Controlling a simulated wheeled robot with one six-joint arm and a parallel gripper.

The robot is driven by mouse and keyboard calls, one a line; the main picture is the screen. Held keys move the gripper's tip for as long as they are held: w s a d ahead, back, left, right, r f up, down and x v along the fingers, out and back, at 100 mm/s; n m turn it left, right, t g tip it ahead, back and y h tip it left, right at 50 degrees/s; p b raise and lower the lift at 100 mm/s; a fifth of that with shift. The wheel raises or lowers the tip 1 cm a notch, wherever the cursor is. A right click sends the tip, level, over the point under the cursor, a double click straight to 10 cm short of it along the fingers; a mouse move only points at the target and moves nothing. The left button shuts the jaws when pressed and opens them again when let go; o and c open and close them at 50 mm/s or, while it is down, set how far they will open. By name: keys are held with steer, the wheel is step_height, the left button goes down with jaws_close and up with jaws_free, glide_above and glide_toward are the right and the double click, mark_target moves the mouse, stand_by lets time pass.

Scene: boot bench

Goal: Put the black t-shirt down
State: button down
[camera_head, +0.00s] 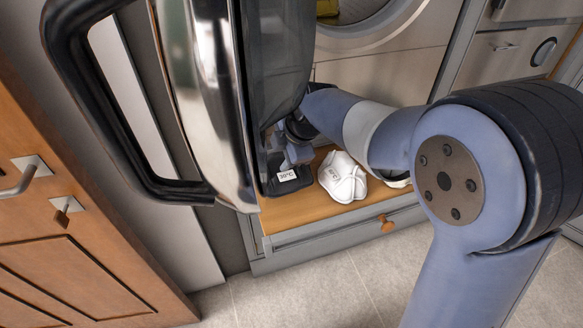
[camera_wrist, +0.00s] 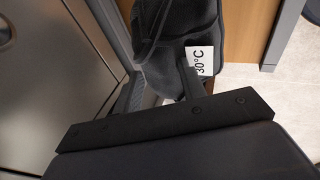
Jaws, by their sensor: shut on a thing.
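The black t-shirt (camera_head: 280,187) is a dark folded bundle with a white "30°C" label, at the left end of the wooden bench top (camera_head: 375,210). It fills the top middle of the wrist view (camera_wrist: 165,66). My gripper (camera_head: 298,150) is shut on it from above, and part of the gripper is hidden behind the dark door. In the wrist view the fingers (camera_wrist: 158,88) stand either side of the dark cloth. The shirt appears at or just above the bench surface; I cannot tell if it rests fully there.
An open chrome-rimmed door (camera_head: 205,90) with a black handle looms at the left. A wooden door (camera_head: 60,220) stands far left. The tiled floor (camera_head: 330,290) is clear.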

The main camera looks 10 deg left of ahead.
step_height(320, 180, down, 5)
steer(key=shift+b, duration=0.3)
steer(key=shift+f, duration=0.2)
steer(key=c, duration=0.9)
jaws_free()
steer(key=shift+r, duration=0.1)
steer(key=shift+o, duration=0.2)
steer(key=shift+r, duration=0.1)
steer(key=shift+d+r, duration=0.1)
steer(key=shift+r, duration=0.15)
steer(key=p+v, duration=0.1)
steer(key=v, duration=1)
steer(key=shift+r, duration=0.3)
